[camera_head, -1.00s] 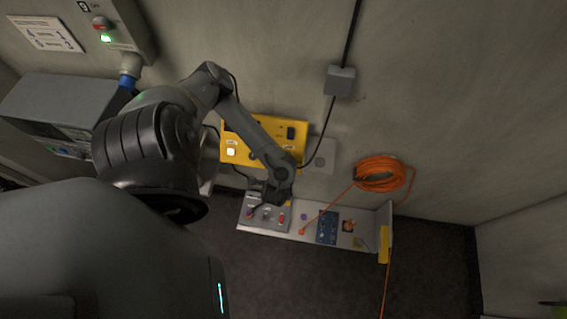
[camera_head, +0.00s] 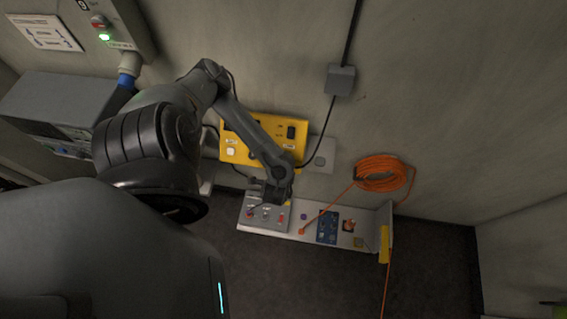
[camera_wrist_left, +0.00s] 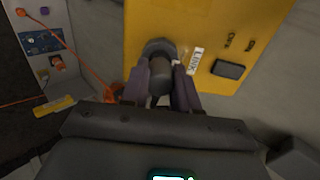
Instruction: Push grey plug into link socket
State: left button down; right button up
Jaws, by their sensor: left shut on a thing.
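The yellow panel (camera_head: 270,128) is fixed to the wall and also fills the upper part of the left wrist view (camera_wrist_left: 215,25). My left gripper (camera_head: 273,190) is just below the panel in the head view. In the left wrist view my left gripper (camera_wrist_left: 160,88) is shut on the grey plug (camera_wrist_left: 159,76), its fingers on either side. The plug points at the panel, beside the white LINK label (camera_wrist_left: 196,61). A dark round collar (camera_wrist_left: 158,47) shows just beyond the plug. The socket opening is hidden, and I cannot tell how deep the plug sits.
A grey shelf (camera_head: 273,230) with small parts and a blue board (camera_head: 327,227) lies below the panel. An orange cable coil (camera_head: 380,174) hangs to the right, its cable trailing down. A black switch (camera_wrist_left: 228,69) sits on the panel right of the label.

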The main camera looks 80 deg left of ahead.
pick_arm(q)
jog(key=shift+a+f+b, duration=0.25)
jog(key=shift+b, duration=0.3)
dwell(0.9)
jog(key=shift+w, duration=0.1)
jog(key=c, duration=0.8)
grip_release()
jog(key=shift+d+r, duration=0.3)
jog(key=shift+p+v, duration=0.6)
jog(key=shift+v, duration=4.4)
jog(key=shift+a, duration=0.1)
jog(key=shift+s, duration=0.25)
